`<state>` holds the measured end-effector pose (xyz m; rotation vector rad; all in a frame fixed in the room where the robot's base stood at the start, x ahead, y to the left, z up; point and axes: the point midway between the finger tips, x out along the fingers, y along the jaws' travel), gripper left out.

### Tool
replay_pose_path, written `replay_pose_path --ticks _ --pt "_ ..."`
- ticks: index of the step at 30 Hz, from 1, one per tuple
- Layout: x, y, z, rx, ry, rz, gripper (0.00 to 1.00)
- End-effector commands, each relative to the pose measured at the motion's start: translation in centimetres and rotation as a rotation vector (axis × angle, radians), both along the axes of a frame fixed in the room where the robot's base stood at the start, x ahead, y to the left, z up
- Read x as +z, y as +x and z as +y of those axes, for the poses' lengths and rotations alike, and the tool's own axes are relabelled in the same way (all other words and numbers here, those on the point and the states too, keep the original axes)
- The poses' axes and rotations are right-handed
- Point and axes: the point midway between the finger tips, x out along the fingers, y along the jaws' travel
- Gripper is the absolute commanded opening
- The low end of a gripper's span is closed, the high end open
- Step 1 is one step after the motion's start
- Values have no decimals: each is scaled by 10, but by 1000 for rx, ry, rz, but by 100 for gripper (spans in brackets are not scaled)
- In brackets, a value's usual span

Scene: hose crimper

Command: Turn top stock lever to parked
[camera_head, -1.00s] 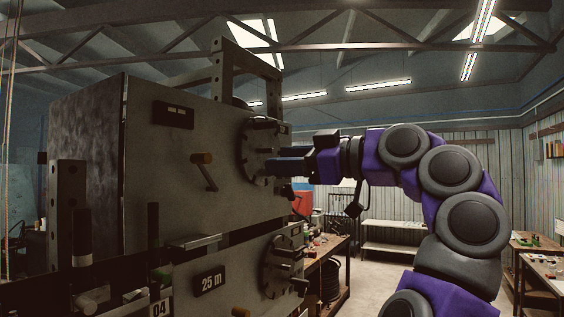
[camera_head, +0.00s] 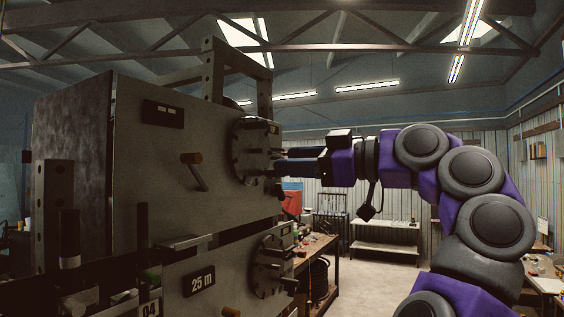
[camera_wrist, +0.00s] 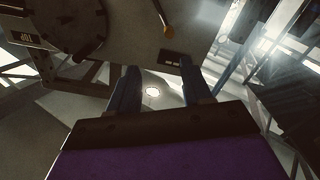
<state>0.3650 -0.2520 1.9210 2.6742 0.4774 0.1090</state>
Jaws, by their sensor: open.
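The grey machine's upper front carries a crank-like lever (camera_head: 197,172) with a brass-coloured knob; its arm slants down to the right. To its right is a dark round disc (camera_head: 246,150) with knobs around its rim. A plate reading TOP (camera_wrist: 25,39) sits beside the disc in the wrist view, where the brass-knobbed lever (camera_wrist: 163,14) also shows at the top edge. I cannot tell for certain which part is the top stock lever. My gripper (camera_head: 281,160) is open and empty, just right of the disc. Its two fingers (camera_wrist: 158,68) are spread in the wrist view.
A lower disc (camera_head: 268,265) with protruding handles sits below, beside a 25 m plate (camera_head: 199,280). A metal frame (camera_head: 240,75) rises above the machine. A workbench (camera_head: 318,248) stands behind at right. Open floor (camera_head: 365,272) lies between the machine and my arm.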

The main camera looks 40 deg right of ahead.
Motion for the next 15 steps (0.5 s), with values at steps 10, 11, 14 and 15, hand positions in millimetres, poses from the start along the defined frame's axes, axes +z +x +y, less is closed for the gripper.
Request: replay_pose_path --ticks 10,11,14,15 --pt "2 -75 -31 -1 2 -2 49" --pt "2 -81 -33 -2 3 -1 49" --pt "2 -100 -41 -3 3 -3 49" --pt "2 -106 -43 -2 4 -2 49"
